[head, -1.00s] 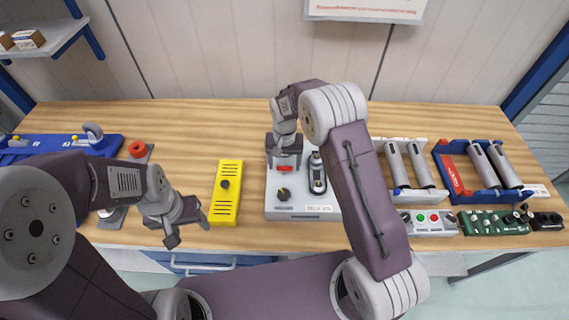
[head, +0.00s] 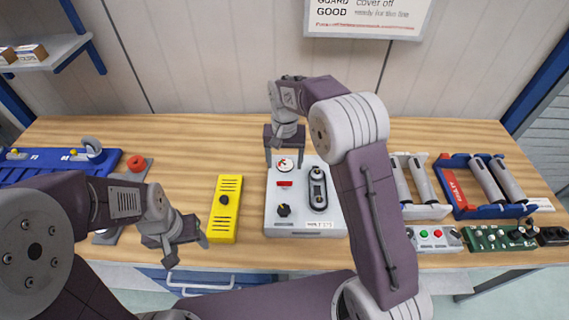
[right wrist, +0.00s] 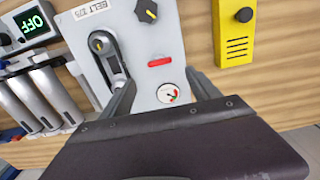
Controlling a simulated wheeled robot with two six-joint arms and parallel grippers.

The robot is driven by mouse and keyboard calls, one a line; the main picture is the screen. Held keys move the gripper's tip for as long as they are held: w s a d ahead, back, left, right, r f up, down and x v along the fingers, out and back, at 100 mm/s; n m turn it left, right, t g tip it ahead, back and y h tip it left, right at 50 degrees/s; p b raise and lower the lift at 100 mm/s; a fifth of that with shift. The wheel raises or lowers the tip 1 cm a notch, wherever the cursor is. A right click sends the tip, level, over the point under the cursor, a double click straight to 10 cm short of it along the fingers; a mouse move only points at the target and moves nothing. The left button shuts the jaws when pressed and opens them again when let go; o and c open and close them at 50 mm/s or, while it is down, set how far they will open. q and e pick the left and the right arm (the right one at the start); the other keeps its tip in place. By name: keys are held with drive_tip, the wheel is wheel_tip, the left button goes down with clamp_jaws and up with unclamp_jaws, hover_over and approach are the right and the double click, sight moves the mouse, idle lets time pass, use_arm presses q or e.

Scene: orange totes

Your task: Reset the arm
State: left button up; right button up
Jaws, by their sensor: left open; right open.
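My right gripper (head: 284,158) is open and empty above the back edge of a grey panel box (head: 300,228) on the wooden bench. Its fingers stand either side of a small round gauge in the head view; the gauge (right wrist: 173,93) also shows near the fingers in the right wrist view. I cannot tell if they touch the panel. The panel carries a red bar (head: 284,184), a black knob (head: 284,210) and a belt unit with two pulleys (head: 318,188). My left gripper (head: 188,254) is open and empty near the bench's front edge, left of a yellow box (head: 224,210).
A red round button (head: 136,162) and a blue rack (head: 60,160) are at the left. Holders with grey cylinders (head: 487,180), a button box (head: 435,238) and a green board (head: 495,238) are at the right. Bare bench (head: 215,140) lies behind the yellow box.

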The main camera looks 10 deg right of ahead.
drive_tip(key=s+d+r+m, duration=0.1)
drive_tip(key=s+d+r, duration=0.4)
drive_tip(key=s, duration=0.1)
drive_tip(key=s+d+f+n, duration=0.1)
drive_tip(key=s+f, duration=0.2)
drive_tip(key=s, duration=0.4)
drive_tip(key=s+d+f+n+t, duration=0.1)
drive_tip(key=s+f+n, duration=0.1)
drive_tip(key=s+f, duration=0.2)
drive_tip(key=s, duration=0.3)
drive_tip(key=shift+s+d+f, duration=0.2)
drive_tip(key=shift+s+d, duration=0.1)
drive_tip(key=shift+d, duration=0.05)
